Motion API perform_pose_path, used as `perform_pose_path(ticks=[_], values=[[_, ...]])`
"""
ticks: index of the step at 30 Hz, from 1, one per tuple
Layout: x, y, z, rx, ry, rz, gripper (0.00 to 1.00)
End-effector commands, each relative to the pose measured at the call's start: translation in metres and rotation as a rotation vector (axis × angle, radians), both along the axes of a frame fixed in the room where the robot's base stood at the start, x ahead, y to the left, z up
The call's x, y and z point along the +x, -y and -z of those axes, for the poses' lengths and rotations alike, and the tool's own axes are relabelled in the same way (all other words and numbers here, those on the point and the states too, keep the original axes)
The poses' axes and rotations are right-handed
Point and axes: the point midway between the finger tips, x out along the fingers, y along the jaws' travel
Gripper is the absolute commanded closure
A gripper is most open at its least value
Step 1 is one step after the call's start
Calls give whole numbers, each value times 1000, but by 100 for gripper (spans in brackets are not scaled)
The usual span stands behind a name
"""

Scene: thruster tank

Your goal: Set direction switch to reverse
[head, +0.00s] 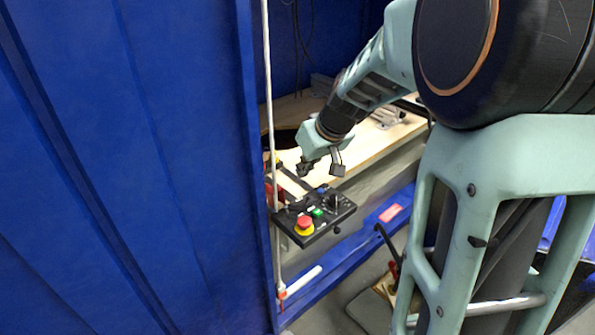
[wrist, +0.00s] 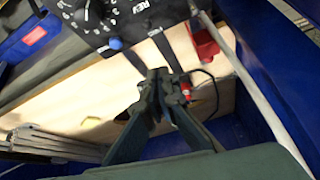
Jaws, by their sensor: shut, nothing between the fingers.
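The black control panel (head: 325,222) has a red stop button on a yellow base, a green button (head: 318,212) and a dark dial (head: 335,200). Lettering that seems to read REV shows on the panel (wrist: 150,30) at the top of the wrist view. A blue-tipped knob (wrist: 115,43) sits near the lettering; I cannot tell for sure which control is the direction switch or its setting. My gripper (head: 305,169) is shut and empty, above and behind the panel's far edge. In the wrist view my fingertips (wrist: 158,77) are below the panel, apart from it.
A white pole (head: 268,110) stands left of the panel, along a blue wall (head: 130,150). A pale wooden bench top (head: 375,145) lies behind the panel. A red part (wrist: 205,42) and a dark cable show near my fingers in the wrist view.

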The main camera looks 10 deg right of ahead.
Motion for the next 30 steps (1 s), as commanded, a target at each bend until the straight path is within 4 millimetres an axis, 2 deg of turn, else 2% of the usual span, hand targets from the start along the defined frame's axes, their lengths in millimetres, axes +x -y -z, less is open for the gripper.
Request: perform_pose_path(ticks=[3,9,23,26,29,30], values=[[-15,8,-16,0,1,2,100],[-30,14,-29,0,-2,1,100],[-33,17,-32,-2,1,1,100],[-23,29,-40,-32,36,24,100],[-1,59,-61,-102,123,79,100],[10,75,-75,-138,176,109,100]])
